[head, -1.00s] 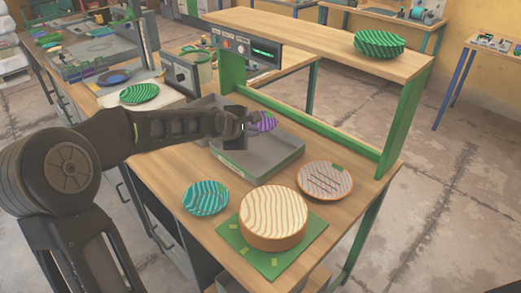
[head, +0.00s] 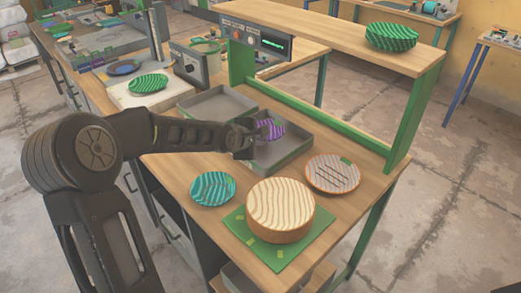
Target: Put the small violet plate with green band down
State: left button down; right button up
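The small violet plate (head: 270,129) shows in the head view, tilted, over the near grey tray (head: 277,160). My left gripper (head: 257,134) reaches in from the left and appears shut on the plate's left edge. The gripper hides that edge and the green band cannot be made out. I cannot tell whether the plate touches the tray floor. My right gripper is not in view.
A second grey tray (head: 214,103) lies behind. A teal plate (head: 213,188), a round wooden block (head: 280,208) on a green mat (head: 295,254), and an orange-grey plate (head: 332,173) stand in front. A green-framed shelf (head: 400,128) bounds the far right side.

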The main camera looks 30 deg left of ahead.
aim_at(265, 153)
pick_arm(q)
jog(key=shift+f, duration=1.9)
jog(key=shift+f+b, duration=0.5)
jog(key=shift+b, duration=0.1)
jog(key=shift+s+f, duration=0.1)
